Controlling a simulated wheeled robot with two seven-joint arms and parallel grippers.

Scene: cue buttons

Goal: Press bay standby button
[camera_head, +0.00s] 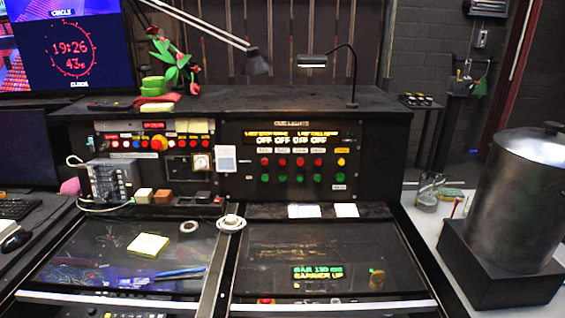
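The cue-light panel (330,192) stands upright at the back of the black desk, right of centre. It has a row of red buttons (282,161) above a row of green buttons (282,178). A yellow button (341,162) sits right of the red row, with another green button below it. Small pale labels (282,151) sit above the columns, too small to read, so I cannot tell which button is the bay standby one. An amber display (290,138) above reads OFF several times. Neither of my grippers is in view.
A left panel (150,142) carries more buttons. A desk lamp (315,62) arches above the cue panel. Papers (305,211) lie below the panel; a white round object (231,223) sits between the desk halves. A large metal urn (515,200) stands at right.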

